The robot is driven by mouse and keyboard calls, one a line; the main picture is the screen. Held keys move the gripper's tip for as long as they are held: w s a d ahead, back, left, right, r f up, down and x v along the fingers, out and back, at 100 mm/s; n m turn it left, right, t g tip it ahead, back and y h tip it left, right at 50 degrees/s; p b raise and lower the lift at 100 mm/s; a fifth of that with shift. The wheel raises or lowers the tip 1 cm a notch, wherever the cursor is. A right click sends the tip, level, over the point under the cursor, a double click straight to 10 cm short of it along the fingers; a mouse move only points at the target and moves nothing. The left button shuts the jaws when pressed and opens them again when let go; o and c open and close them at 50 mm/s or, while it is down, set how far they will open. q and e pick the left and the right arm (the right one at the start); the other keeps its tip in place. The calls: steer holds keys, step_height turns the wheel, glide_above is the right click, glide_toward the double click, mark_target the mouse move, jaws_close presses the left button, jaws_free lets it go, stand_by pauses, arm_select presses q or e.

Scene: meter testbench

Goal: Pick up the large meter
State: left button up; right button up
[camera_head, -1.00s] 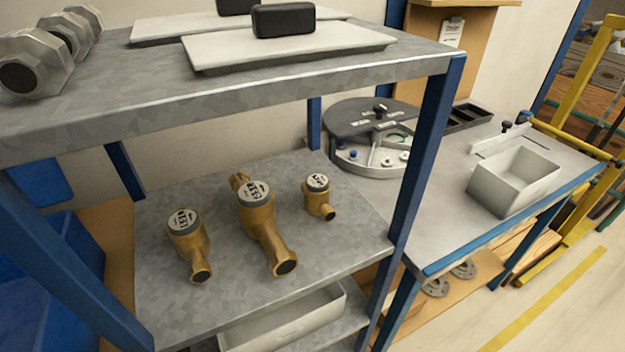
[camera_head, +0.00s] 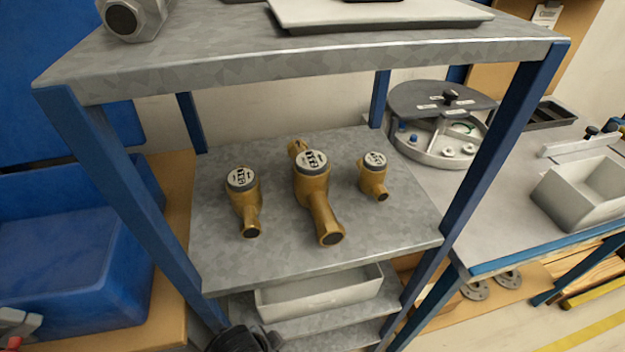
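The large meter (camera_head: 313,190) is the biggest of three brass water meters on the middle shelf (camera_head: 380,232) of a blue-legged rack. It stands between the two smaller ones, with a round white dial facing up and a pipe end pointing toward the front. A medium meter (camera_head: 244,201) is on its left and a small meter (camera_head: 373,177) on its right, both apart from it. A dark rounded part, perhaps of my arm, shows at the bottom edge. Nothing touches the meters.
The rack's top shelf (camera_head: 310,62) overhangs the meters, and blue posts stand at its corners. A grey tray (camera_head: 318,293) sits on the lower shelf. A blue bin (camera_head: 75,265) is at left. A round device (camera_head: 440,125) and a grey box (camera_head: 588,192) are on the bench at right.

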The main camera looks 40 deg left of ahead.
arm_select(q)
steer(key=shift+a, duration=0.1)
steer(key=o, duration=1)
steer(key=shift+c, duration=0.2)
steer(key=shift+o, duration=0.8)
steer(key=shift+r, duration=0.1)
